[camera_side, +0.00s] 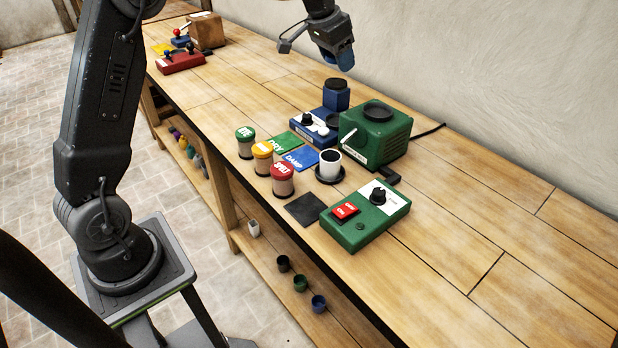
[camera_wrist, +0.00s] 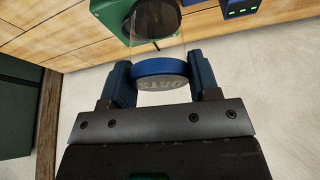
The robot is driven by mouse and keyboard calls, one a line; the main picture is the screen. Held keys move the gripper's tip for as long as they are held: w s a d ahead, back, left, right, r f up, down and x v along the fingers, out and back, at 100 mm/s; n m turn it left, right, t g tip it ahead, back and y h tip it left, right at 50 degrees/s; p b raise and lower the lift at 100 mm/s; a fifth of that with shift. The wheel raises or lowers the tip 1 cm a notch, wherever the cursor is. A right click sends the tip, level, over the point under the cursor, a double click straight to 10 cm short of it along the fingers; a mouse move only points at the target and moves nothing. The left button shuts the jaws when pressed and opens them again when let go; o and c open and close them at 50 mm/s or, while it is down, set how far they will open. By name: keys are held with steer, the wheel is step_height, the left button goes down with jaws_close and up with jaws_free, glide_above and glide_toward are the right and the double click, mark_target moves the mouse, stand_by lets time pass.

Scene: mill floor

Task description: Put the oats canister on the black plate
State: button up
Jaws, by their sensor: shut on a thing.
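The oats canister (camera_wrist: 161,82) shows in the wrist view as a round end with a blue rim and the letters OATS. My gripper (camera_wrist: 161,66) is shut on it, with one blue finger at each side. In the side view my gripper (camera_side: 336,52) is high above the back of the bench, and the canister is hard to tell from the blue fingers there. The black plate (camera_side: 305,209) is a flat dark square near the bench's front edge, bare, left of a green switch box. The canister is well away from it.
Green (camera_side: 245,143), yellow (camera_side: 263,158) and red (camera_side: 283,180) lidded canisters stand left of the plate. Behind are a green plate (camera_side: 284,142), a blue plate (camera_side: 300,158), a white cup (camera_side: 328,162), a green mill (camera_side: 376,138) and a blue device (camera_side: 310,132). The switch box (camera_side: 362,220) adjoins the plate's right.

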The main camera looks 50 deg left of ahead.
steer(key=s+d+f+m+g+h, duration=0.2)
steer(key=s+d+f+m, duration=0.35)
steer(key=s+m, duration=0.2)
steer(key=s+d+f+m+g+h, duration=0.1)
steer(key=s+d+f+m+h, duration=0.1)
steer(key=s+d+f+m, duration=0.5)
steer(key=shift+n+g, duration=0.3)
steer(key=shift+n, duration=0.05)
steer(key=shift+s+a+f, duration=0.15)
steer(key=shift+s+f, duration=0.4)
steer(key=shift+f, duration=0.65)
steer(key=shift+s+a+f, duration=0.15)
steer(key=shift+s+f, duration=0.35)
steer(key=shift+f, duration=0.75)
steer(key=shift+s+a+f, duration=0.15)
steer(key=shift+s+f, duration=0.4)
steer(key=shift+f, duration=0.65)
steer(key=o, duration=1)
steer(key=shift+f, duration=0.1)
steer(key=shift+o, duration=0.2)
